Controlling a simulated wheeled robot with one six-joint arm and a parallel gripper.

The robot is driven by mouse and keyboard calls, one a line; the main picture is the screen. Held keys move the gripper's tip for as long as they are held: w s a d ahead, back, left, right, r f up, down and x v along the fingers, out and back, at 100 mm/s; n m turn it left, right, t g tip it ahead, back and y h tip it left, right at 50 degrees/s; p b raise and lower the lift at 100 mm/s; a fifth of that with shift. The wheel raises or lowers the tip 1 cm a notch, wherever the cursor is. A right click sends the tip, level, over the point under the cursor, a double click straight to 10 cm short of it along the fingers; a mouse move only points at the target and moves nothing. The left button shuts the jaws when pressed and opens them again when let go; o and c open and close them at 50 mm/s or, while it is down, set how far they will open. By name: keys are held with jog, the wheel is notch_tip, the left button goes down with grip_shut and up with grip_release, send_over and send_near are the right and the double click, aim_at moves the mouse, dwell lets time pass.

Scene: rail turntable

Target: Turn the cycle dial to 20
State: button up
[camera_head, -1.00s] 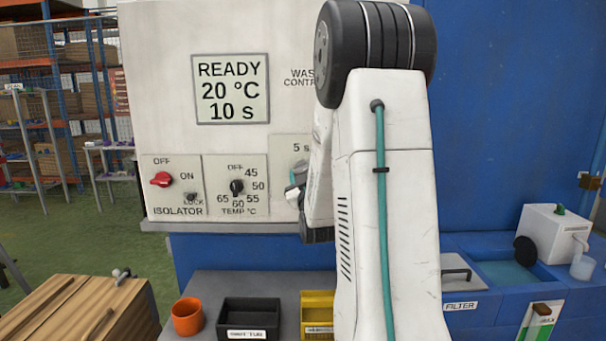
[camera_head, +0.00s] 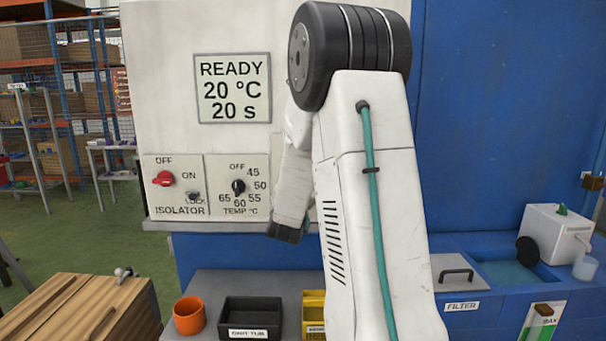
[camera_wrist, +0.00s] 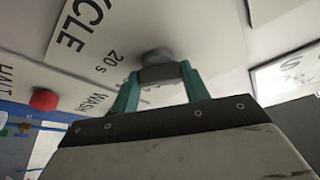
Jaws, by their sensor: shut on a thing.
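The cycle dial (camera_wrist: 156,57) is a dark grey round knob on a pale panel marked "CYCLE" in the wrist view. A "20 s" mark (camera_wrist: 108,61) is printed beside it. My gripper (camera_wrist: 158,75) has its teal fingers shut on the dial from both sides. In the head view my arm hides the cycle dial and my fingertips. The display (camera_head: 233,88) there reads "READY 20 °C 20 s".
A red button (camera_wrist: 44,99) stands near the "HALT" label in the wrist view. The red isolator switch (camera_head: 163,178) and temperature dial (camera_head: 238,187) sit left of my arm. An orange cup (camera_head: 189,315) and black tub (camera_head: 250,318) stand below.

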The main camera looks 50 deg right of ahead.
jog(key=shift+w+a+m+g, duration=0.1)
jog(key=shift+m+g, duration=0.7)
jog(key=shift+m, duration=1.3)
jog(key=o, duration=1)
jog(key=shift+v, duration=3.9)
